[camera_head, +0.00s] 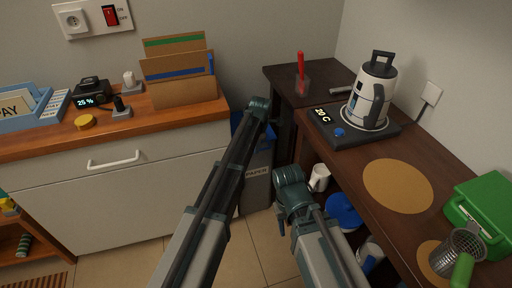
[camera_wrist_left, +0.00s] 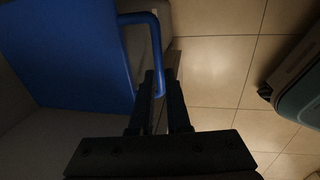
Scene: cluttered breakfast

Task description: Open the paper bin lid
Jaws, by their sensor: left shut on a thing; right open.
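The paper bin (camera_head: 257,190) is a grey bin with a PAPER label, standing on the floor between the cabinet and the dark table. Parts of its blue lid (camera_head: 237,119) show behind my left arm. In the left wrist view the lid (camera_wrist_left: 70,50) is a broad blue panel with a blue loop handle (camera_wrist_left: 155,32) at its edge. My left gripper (camera_wrist_left: 160,92) is shut on the handle, one finger on each side of the bar. How far the lid is raised I cannot tell. My right gripper (camera_head: 284,222) is open and empty, right of the bin.
The cabinet (camera_head: 110,185) stands close on the bin's left. The dark table (camera_head: 375,165) on the right holds a kettle (camera_head: 372,95) and a green box (camera_head: 485,205). A white mug (camera_head: 319,177) and blue items sit on its lower shelf. Tiled floor (camera_head: 240,250) is free in front.

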